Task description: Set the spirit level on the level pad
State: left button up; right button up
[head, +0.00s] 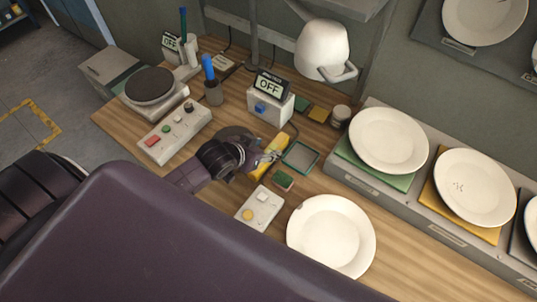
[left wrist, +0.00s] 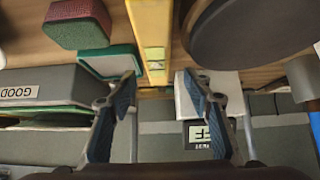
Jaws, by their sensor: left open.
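The spirit level (head: 260,170) is a yellow bar on the wooden bench, partly hidden by my left gripper in the head view. In the left wrist view the spirit level (left wrist: 149,35) runs between the two fingers, with a small greenish vial window. My left gripper (head: 268,152) is open above it; its fingertips (left wrist: 160,84) stand apart on either side, with gaps showing. A square pad with a green rim (head: 301,157), seemingly the level pad, lies just right of the spirit level with nothing on it. It also shows in the left wrist view (left wrist: 108,62). My right gripper is not in view.
A green-and-red sponge (head: 283,179) and a small switch box (head: 259,209) lie near the pad. An "OFF" display box (head: 270,104) stands behind. A plate (head: 331,236) lies at the front; a rack (head: 372,188) with plates is at the right.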

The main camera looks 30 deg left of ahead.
aim_at(273, 147)
pick_arm(q)
jog(key=p+x, duration=0.1)
jog(key=x, duration=0.3)
jog(key=shift+w+d+f, duration=0.15)
jog(key=shift+d, duration=0.05)
jog(key=shift+w+f, duration=0.1)
jog(key=shift+c, duration=0.6)
jog(key=c, duration=0.5)
grip_shut()
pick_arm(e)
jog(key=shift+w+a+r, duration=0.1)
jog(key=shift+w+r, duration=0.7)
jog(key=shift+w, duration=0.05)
